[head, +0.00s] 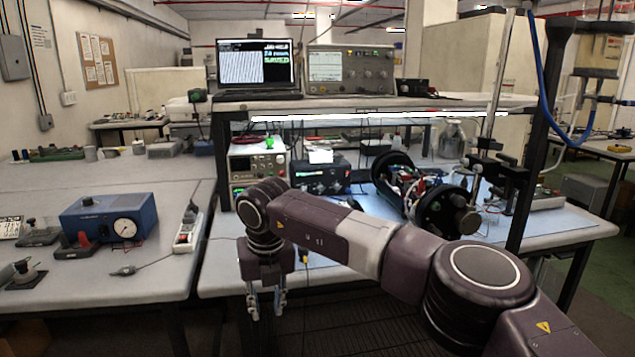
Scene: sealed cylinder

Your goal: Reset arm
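My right arm comes in from the right and reaches across the front of the bench. My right gripper (266,306) hangs down in front of the bench's front edge, left of the picture's middle. Its two fingers stand apart with nothing visible between them. My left gripper is not in view. A cylinder-shaped device (432,205) with black round ends and wiring between them lies on the blue mat (375,205), behind my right arm. The gripper is well to the left of it and apart from it. My arm hides part of the mat.
A laptop (255,65) and an oscilloscope (350,70) stand on the shelf above the bench. Instruments (257,165) stand below it. A blue gauge box (108,219) and a power strip (187,230) lie on the left table. A clamp stand (515,180) rises at the right.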

